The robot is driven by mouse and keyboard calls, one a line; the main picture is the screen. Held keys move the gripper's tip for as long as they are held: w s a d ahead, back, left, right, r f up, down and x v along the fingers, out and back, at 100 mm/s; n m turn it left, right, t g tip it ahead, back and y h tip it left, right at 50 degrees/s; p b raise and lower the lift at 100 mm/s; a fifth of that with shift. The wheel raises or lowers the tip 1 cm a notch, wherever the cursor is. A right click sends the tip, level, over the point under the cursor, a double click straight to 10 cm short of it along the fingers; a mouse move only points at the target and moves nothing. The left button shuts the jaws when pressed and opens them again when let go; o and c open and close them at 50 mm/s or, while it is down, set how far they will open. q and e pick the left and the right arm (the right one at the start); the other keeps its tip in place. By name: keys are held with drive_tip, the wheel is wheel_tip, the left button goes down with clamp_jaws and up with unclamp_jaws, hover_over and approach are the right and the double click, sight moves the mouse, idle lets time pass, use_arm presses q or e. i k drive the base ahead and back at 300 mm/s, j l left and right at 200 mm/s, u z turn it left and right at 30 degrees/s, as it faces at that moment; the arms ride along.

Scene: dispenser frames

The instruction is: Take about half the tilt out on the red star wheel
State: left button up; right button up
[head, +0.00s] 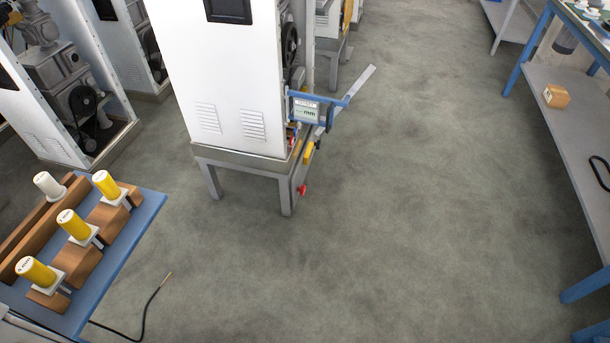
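A small red part (302,190), perhaps the red star wheel, sits low on the right side of the white dispenser cabinet's stand (240,165). It is too small to make out its shape or any tilt scale. Another small red spot shows higher, below a grey display box (306,111) on a blue bracket (338,103). A yellow part (309,152) sits between them. The white cabinet (225,75) stands upright on its grey frame. Neither of my grippers is in view.
A blue-legged table with a grey shelf (567,125) stands at right. The floor (400,200) between is clear.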

sight(302, 189)
drive_tip(key=i+l+u, duration=0.2)
drive_tip(key=l, duration=0.35)
drive_tip(key=i+l+u, duration=0.2)
drive_tip(key=l, duration=0.4)
drive_tip(key=i+l+u, duration=0.2)
drive_tip(key=l, duration=0.45)
drive_tip(key=i+l+u, duration=0.2)
drive_tip(key=l, duration=0.45)
drive_tip(key=l+u, duration=0.2)
drive_tip(key=l, duration=0.45)
